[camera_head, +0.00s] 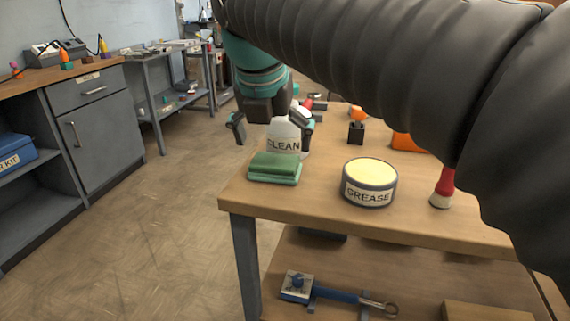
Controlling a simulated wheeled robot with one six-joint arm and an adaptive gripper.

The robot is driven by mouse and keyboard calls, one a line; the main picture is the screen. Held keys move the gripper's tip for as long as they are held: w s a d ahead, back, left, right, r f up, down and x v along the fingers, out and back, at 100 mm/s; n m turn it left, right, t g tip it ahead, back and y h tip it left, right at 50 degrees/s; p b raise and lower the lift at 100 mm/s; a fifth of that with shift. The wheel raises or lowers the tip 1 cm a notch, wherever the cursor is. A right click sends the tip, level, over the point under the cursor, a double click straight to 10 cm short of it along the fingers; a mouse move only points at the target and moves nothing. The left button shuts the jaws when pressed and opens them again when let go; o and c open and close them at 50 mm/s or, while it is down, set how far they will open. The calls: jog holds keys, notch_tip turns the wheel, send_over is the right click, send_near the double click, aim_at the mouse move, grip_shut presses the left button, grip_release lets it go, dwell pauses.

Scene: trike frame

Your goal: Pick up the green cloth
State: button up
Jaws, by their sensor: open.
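The green cloth (274,169) lies folded in a flat stack near the left edge of the wooden table, in the head view. My gripper (266,132) is open, with its two fingers spread apart. It hangs above and behind the cloth in the picture, around the level of the white bottle's upper part. The gripper appears empty, and I see no contact with the cloth. The cloth's top and front side are in plain view.
A white bottle marked CLEAN (287,141) stands right behind the cloth. A grease tin (369,183) stands to its right, and a red-handled brush (443,188) farther right. The wooden table (310,215) is bare in front.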

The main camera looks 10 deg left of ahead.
aim_at(275, 161)
jog(key=shift+b+x, duration=0.5)
jog(key=shift+x, duration=2.25)
jog(key=shift+a, duration=0.1)
jog(key=c, duration=0.8)
